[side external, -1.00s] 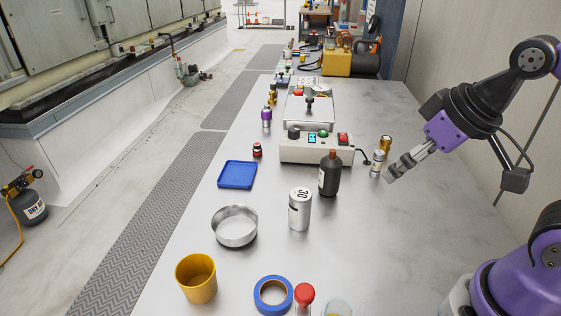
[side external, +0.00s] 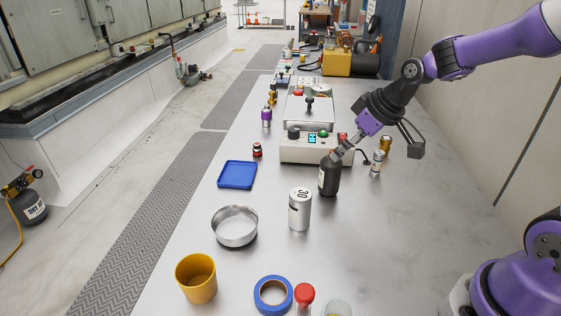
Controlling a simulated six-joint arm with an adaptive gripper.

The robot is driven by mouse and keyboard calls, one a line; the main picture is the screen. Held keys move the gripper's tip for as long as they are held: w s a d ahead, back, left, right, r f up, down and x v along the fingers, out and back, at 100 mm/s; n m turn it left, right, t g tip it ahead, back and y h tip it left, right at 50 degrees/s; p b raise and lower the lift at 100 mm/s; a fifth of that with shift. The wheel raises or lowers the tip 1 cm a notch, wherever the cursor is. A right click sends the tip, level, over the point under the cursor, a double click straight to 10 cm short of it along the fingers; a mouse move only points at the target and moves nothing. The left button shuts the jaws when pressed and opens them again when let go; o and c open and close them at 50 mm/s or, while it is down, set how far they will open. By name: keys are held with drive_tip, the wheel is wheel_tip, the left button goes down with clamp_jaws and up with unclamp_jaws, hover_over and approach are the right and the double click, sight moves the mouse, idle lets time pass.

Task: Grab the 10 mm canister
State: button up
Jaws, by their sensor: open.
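A small silver canister (side external: 376,165) stands upright on the right side of the table, in front of a gold canister (side external: 385,145); its marking is too small to read. A larger silver canister (side external: 299,212) marked 30 stands near the table's middle. No marking of 10 is legible on any canister. My gripper (side external: 334,159) is open, left of the small silver canister. Its fingers overlap the top of a dark bottle (side external: 328,180) in the picture and hide its cap; I cannot tell whether they touch it.
A control box (side external: 302,153) stands behind the bottle. A blue tray (side external: 237,175), a metal ring dish (side external: 234,228), a yellow cup (side external: 196,279) and blue tape (side external: 262,303) lie left and front. The table's right front (side external: 410,245) is clear.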

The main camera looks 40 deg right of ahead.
sight(327, 166)
drive_tip(key=x, duration=0.8)
drive_tip(key=shift+s+a, duration=0.1)
drive_tip(key=shift+a, duration=0.25)
clamp_jaws()
